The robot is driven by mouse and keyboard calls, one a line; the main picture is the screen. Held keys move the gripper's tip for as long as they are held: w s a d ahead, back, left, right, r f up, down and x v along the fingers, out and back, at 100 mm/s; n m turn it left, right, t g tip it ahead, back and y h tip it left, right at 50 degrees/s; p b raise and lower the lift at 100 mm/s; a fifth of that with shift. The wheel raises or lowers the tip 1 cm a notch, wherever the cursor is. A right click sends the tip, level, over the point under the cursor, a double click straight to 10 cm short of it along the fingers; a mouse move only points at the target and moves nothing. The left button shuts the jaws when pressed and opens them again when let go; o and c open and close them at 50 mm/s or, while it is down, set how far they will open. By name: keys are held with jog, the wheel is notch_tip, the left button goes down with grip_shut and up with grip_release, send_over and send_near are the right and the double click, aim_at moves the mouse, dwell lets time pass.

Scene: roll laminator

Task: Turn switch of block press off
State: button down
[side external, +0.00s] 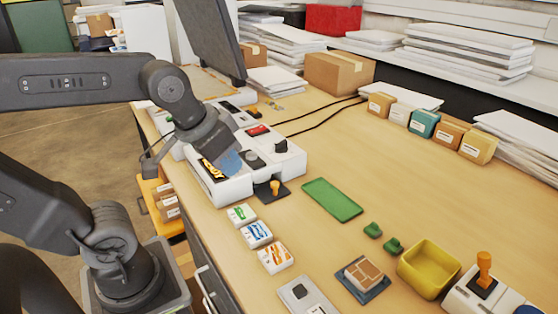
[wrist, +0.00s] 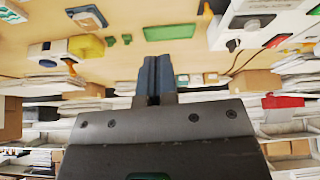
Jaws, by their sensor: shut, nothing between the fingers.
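Small labelled packs (side external: 257,234) line the front. A dark monitor (side external: 212,35) stands behind my gripper. Bare table lies centre-right.

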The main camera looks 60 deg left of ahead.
jog(key=w+a+r+n+g, duration=0.1)
jog(key=w+a+r+n, duration=0.5)
jog(key=w, duration=0.4)
jog(key=n+g, duration=0.3)
jog(key=n, duration=0.8)
send_over(261, 127)
jog(key=s, duration=0.3)
jog(key=f, duration=0.4)
jog(key=shift+w+f, duration=0.25)
jog(key=f, duration=0.4)
jog(key=w+f, duration=0.1)
jog(key=f, duration=0.4)
jog(key=w+f, duration=0.1)
jog(key=f, duration=0.3)
jog(key=shift+w+f, duration=0.1)
jog(key=shift+f, duration=0.3)
